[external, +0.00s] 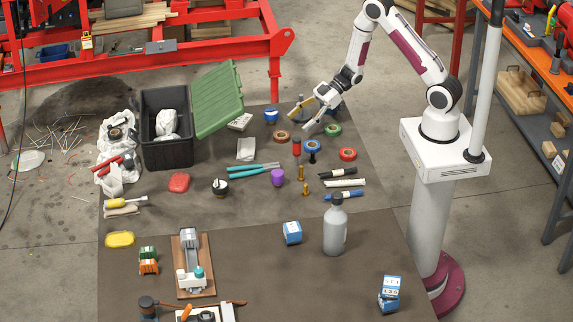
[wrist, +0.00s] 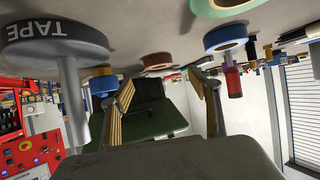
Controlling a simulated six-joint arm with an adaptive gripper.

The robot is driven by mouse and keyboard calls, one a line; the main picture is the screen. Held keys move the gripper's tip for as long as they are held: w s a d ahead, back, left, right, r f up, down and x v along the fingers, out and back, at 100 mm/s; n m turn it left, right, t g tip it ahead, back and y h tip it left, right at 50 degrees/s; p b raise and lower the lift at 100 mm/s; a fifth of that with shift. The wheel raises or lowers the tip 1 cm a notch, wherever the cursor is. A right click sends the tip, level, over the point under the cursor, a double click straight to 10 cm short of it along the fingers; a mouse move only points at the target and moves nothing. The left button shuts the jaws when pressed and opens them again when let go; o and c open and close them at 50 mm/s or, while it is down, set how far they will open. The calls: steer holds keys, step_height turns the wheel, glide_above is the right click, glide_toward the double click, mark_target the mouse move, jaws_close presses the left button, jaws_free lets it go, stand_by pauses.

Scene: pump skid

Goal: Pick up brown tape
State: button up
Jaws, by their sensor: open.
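The brown tape (external: 281,136) is a flat ring lying on the dark mat, left of the blue tape roll (external: 312,146). It also shows in the wrist view (wrist: 158,60), beyond and slightly above my fingertips in that picture. My gripper (external: 300,121) is open and empty, to the upper right of the brown tape in the external view. Its yellow-padded fingers (wrist: 160,83) are spread apart in the wrist view, with nothing between them. The wrist picture appears upside down. The brown tape is fully visible in the external view.
A green tape roll (external: 333,129) and red tape roll (external: 347,154) lie to the right. A red-and-black tool (external: 296,147) stands close by. A black crate (external: 166,148) stands left.

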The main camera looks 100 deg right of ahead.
mark_target(287, 133)
steer(key=shift+x, duration=0.95)
steer(key=shift+w, duration=0.1)
steer(key=shift+x, duration=2.6)
steer(key=shift+d, duration=0.15)
steer(key=c, duration=1.2)
